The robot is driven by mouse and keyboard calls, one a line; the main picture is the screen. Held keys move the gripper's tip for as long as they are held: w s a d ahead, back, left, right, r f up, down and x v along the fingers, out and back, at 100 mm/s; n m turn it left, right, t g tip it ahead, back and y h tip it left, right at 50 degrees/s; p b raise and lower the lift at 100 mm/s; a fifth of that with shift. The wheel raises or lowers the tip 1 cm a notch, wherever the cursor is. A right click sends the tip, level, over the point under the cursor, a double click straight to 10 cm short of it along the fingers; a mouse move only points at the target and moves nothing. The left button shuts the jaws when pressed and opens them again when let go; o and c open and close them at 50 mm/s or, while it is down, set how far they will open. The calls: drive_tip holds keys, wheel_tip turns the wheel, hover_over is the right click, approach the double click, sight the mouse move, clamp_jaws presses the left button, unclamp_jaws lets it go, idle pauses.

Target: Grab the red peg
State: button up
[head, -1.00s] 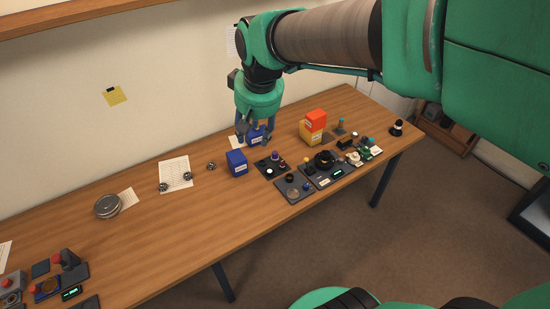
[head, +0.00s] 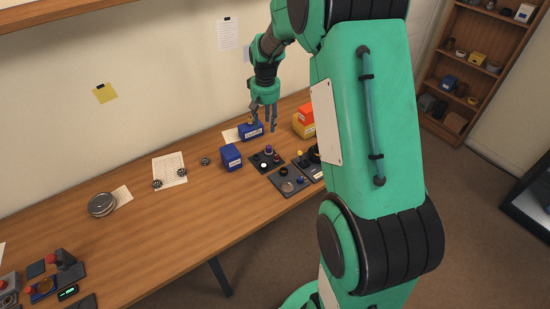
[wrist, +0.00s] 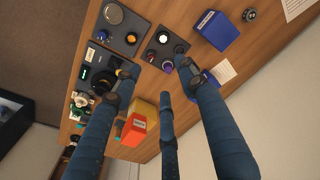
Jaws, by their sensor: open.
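A small red peg (head: 277,155) stands on a dark square board (head: 263,168) on the table, with a purple-blue knob and a white one. In the wrist view the red peg (wrist: 151,56) shows between my spread fingers, near the board's edge. My gripper (head: 264,125) points down, open and empty, above the table behind the board. In the wrist view my gripper (wrist: 155,74) shows three blue fingers apart from one another. They seem to be clear of the peg, though I cannot tell the exact height.
Blue boxes (head: 231,157) stand left of and behind the board. An orange-red box on a yellow one (wrist: 134,130) stands beyond it. More dark boards with knobs (wrist: 122,30) lie close by. Red knobs (head: 53,256) also show at far left. The table's middle left is mostly clear.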

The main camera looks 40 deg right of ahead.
drive_tip(key=g, duration=0.1)
hover_over(276, 155)
wheel_tip(276, 155, down, 12)
drive_tip(key=r, duration=0.1)
drive_tip(key=shift+s+f+m, duration=0.15)
drive_tip(key=shift+f+m, duration=0.05)
drive_tip(key=shift+m, duration=0.1)
drive_tip(key=shift+f+b, duration=0.6)
drive_tip(key=shift+f, duration=3.7)
drive_tip(key=shift+f, duration=0.15)
drive_tip(key=shift+d+f+b, duration=0.1)
drive_tip(key=shift+f+b, duration=0.45)
drive_tip(key=shift+f, duration=1.9)
